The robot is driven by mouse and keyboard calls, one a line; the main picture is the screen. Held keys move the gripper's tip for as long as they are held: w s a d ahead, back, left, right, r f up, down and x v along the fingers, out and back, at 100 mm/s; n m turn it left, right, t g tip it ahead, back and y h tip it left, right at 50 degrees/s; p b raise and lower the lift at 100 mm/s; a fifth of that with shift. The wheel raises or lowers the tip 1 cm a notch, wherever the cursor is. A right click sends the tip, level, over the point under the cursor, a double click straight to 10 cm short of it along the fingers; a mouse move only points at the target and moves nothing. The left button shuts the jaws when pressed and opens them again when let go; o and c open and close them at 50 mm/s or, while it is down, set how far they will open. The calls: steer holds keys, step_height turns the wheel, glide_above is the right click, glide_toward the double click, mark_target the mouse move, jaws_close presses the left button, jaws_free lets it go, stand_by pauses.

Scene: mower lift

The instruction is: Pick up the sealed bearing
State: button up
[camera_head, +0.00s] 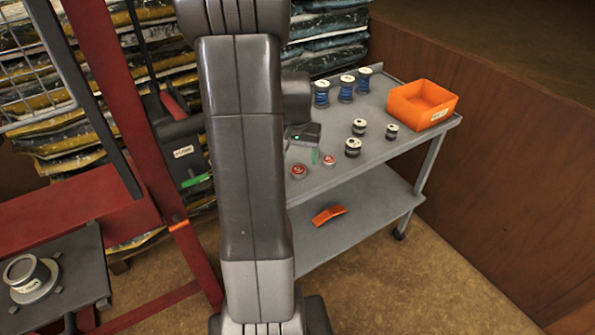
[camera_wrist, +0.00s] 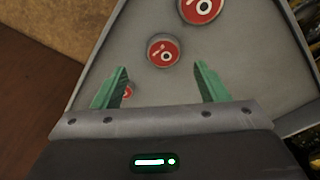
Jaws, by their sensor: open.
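Several round parts stand on the grey cart; I cannot tell for certain which is the sealed bearing. Red-faced discs with white marks show in the wrist view: a large one (camera_wrist: 203,9) at the top edge, a middle one (camera_wrist: 163,50) just beyond the fingertips, and a small one (camera_wrist: 127,91) partly hidden by the left finger. Two red discs (camera_head: 298,171) (camera_head: 329,160) show at the cart's near edge in the head view. My gripper (camera_wrist: 160,68) is open and empty, with green fingers apart. It also shows above the cart (camera_head: 315,156), partly hidden by my arm.
The cart's top (camera_head: 375,155) also holds dark cylinders with pale tops (camera_head: 353,147), blue spools (camera_head: 346,88) and an orange bin (camera_head: 422,104). An orange piece (camera_head: 328,215) lies on the lower shelf. A red frame (camera_head: 130,110) stands left; a wooden wall (camera_head: 500,130) is right.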

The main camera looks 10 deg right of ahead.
mark_target(298, 170)
steer(key=shift+w+f, duration=0.15)
steer(key=shift+f, duration=0.8)
steer(key=shift+w+f, duration=0.2)
steer(key=shift+f, duration=0.7)
steer(key=shift+w+f, duration=0.15)
steer(key=shift+f, duration=0.8)
steer(key=c, duration=1.1)
steer(key=shift+r, duration=0.1)
